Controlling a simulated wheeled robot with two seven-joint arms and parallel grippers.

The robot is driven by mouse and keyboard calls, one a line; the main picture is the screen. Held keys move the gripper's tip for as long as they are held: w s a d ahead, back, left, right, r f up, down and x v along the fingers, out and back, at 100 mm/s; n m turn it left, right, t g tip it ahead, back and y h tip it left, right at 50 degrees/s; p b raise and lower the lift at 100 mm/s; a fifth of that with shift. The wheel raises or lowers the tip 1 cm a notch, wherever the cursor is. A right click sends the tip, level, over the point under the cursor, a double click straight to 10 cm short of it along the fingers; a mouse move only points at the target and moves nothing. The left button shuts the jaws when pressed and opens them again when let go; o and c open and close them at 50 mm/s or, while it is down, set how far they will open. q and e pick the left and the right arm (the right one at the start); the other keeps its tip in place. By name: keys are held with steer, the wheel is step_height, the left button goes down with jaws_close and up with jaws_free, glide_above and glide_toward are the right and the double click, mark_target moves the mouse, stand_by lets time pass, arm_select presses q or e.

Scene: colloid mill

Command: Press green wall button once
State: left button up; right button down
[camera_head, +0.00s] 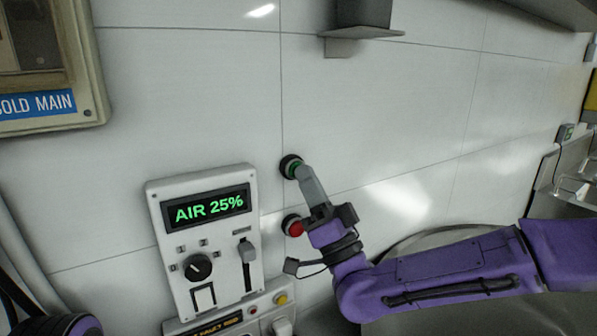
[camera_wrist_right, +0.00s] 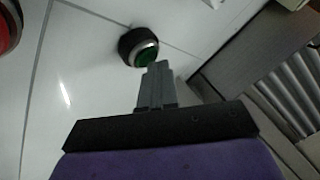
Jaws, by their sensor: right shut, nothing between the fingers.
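The green wall button (camera_head: 291,167) sits in a black collar on the white wall, above a red button (camera_head: 293,226). My right gripper (camera_head: 301,172) is shut and empty, with its fingertips at the green button in the head view and covering part of it. In the right wrist view the green button (camera_wrist_right: 146,56) shows just beyond the fingertips (camera_wrist_right: 157,66). I cannot tell whether the tips touch it. My left gripper is not in view; a piece of my left arm shows at the lower left corner.
A control box (camera_head: 205,240) reading "AIR 25%" with a knob and a lever is on the wall left of the buttons. A panel (camera_head: 50,70) labelled "COLD MAIN" is at the upper left. A bracket (camera_head: 362,30) juts out above. A metal vessel (camera_head: 440,237) lies behind my right arm.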

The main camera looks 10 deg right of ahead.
steer(key=shift+s+d+b, duration=0.3)
steer(key=shift+s+b, duration=0.05)
steer(key=shift+s, duration=0.3)
steer(key=shift+s, duration=0.1)
steer(key=s, duration=0.1)
steer(key=s+d+b, duration=0.1)
steer(key=s, duration=0.1)
steer(key=s+d, duration=0.1)
steer(key=shift+s, duration=0.25)
steer(key=shift+w+a, duration=0.1)
